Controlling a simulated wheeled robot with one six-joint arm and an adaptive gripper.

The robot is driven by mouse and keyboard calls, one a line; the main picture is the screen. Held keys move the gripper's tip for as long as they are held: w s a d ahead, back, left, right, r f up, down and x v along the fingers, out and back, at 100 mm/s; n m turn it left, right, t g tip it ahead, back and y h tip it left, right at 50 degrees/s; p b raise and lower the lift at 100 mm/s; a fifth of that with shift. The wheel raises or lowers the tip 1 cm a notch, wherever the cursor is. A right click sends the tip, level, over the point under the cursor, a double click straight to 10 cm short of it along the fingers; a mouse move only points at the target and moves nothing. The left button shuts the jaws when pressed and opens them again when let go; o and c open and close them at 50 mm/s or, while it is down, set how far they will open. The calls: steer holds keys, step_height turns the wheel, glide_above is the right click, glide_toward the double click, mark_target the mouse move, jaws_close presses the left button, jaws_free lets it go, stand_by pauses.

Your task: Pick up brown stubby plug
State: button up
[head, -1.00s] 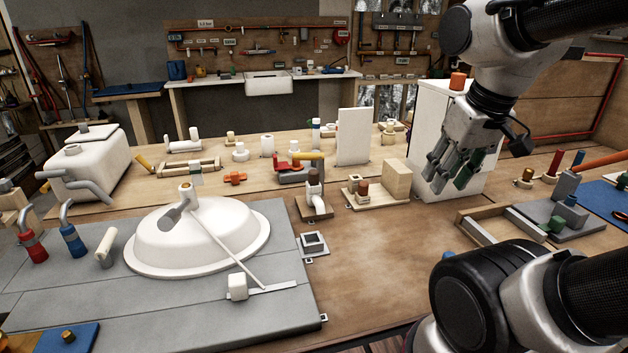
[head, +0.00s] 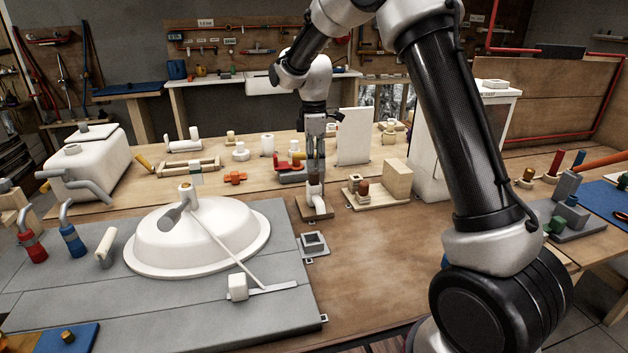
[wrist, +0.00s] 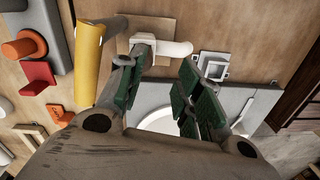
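A short brown plug (head: 314,178) stands on a white elbow pipe (head: 317,194) on a small wooden base. A second short brown piece (head: 362,187) stands in a wooden stand to its right; I cannot tell which one the task names. My gripper (head: 314,168) points down just above the first plug; contact cannot be told. In the wrist view my green-padded fingers (wrist: 164,96) are spread apart. The white elbow (wrist: 172,49) shows beyond the left finger, and no brown plug shows clearly between the fingers.
A white upright panel (head: 353,137) and a wooden block (head: 397,179) stand to the right. A white basin (head: 200,238) lies front left.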

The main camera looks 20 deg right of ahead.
mark_target(314, 181)
steer(key=shift+w+a+r+n+t, duration=0.2)
steer(key=shift+w+r+n+t, duration=0.1)
steer(key=shift+w+r+n, duration=0.7)
steer(key=shift+w+a+r+n, duration=0.1)
steer(key=shift+r+n, duration=0.15)
steer(key=shift+n, duration=0.35)
steer(key=shift+f+n, duration=0.15)
steer(key=shift+n, duration=0.75)
steer(key=f, duration=0.7)
steer(key=shift+d+f, duration=0.2)
steer(key=shift+f, duration=0.15)
steer(key=c, duration=0.6)
